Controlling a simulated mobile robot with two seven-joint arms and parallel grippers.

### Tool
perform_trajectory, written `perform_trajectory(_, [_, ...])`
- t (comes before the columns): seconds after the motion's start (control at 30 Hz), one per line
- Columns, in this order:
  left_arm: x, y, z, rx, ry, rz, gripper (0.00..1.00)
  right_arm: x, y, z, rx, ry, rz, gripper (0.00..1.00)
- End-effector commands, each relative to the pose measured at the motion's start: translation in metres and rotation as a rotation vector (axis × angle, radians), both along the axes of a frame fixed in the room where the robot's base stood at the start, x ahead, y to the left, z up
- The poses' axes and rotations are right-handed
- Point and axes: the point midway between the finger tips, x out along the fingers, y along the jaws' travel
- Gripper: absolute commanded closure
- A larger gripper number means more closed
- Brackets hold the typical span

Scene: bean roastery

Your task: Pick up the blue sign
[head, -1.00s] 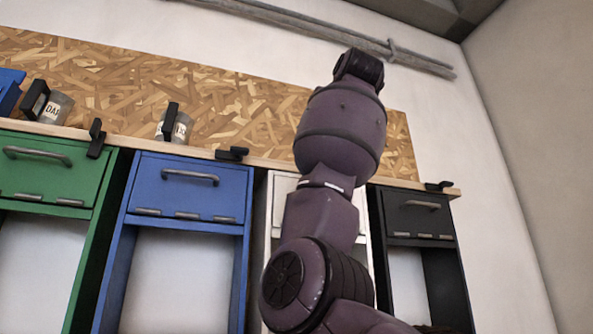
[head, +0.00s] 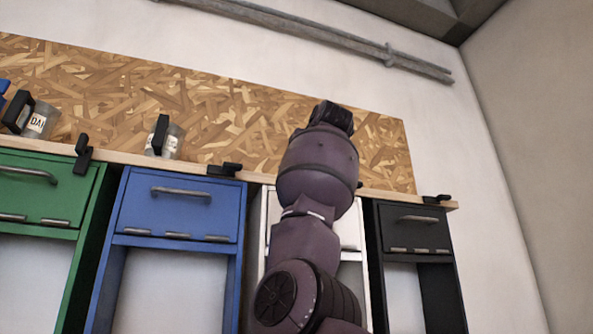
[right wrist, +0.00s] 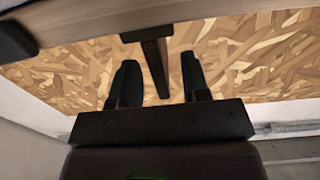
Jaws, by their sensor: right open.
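No blue sign can be made out for certain. A blue object (head: 3,92), cut off by the left edge of the head view, sits at the shelf's left end; I cannot tell what it is. My right arm rises in the middle of the head view and hides its own gripper. In the right wrist view my right gripper (right wrist: 158,62) is open, its two dark fingers spread apart. A dark T-shaped clamp (right wrist: 153,45) shows between the fingers; I cannot tell whether they touch it. My left gripper is not in view.
A wooden shelf (head: 200,169) with several black clamps runs above green (head: 45,188), blue (head: 178,205), white and black (head: 413,228) cabinets. Two labelled jars (head: 42,121) (head: 172,142) stand on it. A chipboard panel (head: 200,100) backs it.

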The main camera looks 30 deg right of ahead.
Motion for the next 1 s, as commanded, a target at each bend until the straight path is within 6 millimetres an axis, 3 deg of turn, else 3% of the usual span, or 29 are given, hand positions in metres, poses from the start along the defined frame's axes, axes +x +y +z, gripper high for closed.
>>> perform_trajectory(0.27, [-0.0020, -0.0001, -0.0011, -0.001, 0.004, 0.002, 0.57, 0.0028, -0.0005, -0.0006, -0.001, 0.000, 0.000, 0.57])
perform_trajectory(0.57, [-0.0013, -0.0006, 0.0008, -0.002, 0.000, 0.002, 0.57, 0.0026, -0.0005, -0.0006, -0.001, 0.000, 0.000, 1.00])
perform_trajectory(1.0, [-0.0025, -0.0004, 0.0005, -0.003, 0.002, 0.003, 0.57, -0.0032, 0.0022, 0.0085, -0.001, -0.001, 0.000, 1.00])
